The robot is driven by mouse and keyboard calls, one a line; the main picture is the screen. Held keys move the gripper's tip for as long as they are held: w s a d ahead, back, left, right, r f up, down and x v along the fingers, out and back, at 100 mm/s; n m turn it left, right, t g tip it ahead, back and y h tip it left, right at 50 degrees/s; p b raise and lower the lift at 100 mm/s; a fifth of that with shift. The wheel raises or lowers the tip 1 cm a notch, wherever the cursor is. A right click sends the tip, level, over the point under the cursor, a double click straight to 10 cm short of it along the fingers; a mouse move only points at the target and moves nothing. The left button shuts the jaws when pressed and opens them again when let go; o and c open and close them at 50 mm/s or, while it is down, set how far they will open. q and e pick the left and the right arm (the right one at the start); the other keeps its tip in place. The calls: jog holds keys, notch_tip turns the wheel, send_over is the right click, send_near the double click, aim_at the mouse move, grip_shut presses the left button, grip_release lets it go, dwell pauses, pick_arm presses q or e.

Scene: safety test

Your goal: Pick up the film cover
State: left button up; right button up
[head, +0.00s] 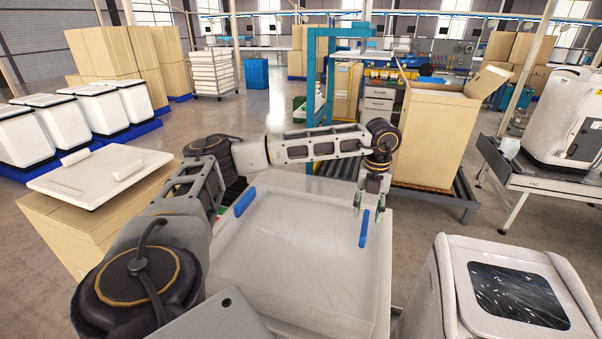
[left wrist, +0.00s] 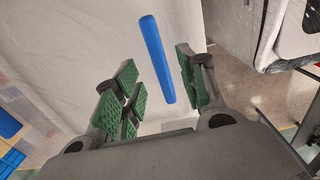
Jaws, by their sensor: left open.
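The film cover (head: 290,250) is a pale, translucent sheet over the top of a white, box-like unit in front of me. It has a blue strip (head: 244,202) at its left edge and another blue strip (head: 363,229) near its right edge. My left gripper (head: 366,208) points down, open, over the right strip. In the left wrist view, the film cover (left wrist: 85,50) fills the upper left and this strip (left wrist: 157,60) shows between the open green-padded fingers (left wrist: 154,84). Whether the fingers reach strip height is unclear. My right gripper is not in view.
A white unit with a dark window (head: 520,295) stands close at the right. A white lid (head: 98,172) lies on a carton (head: 70,225) at the left. A tall open carton (head: 437,135) stands on a roller conveyor (head: 440,197) behind my left gripper.

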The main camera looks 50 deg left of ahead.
aim_at(365, 222)
pick_arm(q)
jog(key=shift+f, duration=0.15)
jog(key=shift+s+d+f+p, duration=0.15)
jog(key=shift+f+p, duration=0.1)
jog(key=shift+f, duration=0.25)
jog(key=shift+s+a+f+p, duration=0.1)
jog(key=shift+f+p, duration=0.1)
jog(key=shift+f, duration=0.25)
jog(key=shift+f+p, duration=0.3)
jog(key=shift+f, duration=1.25)
jog(key=shift+d, duration=0.1)
jog(key=shift+c, duration=0.3)
grip_shut()
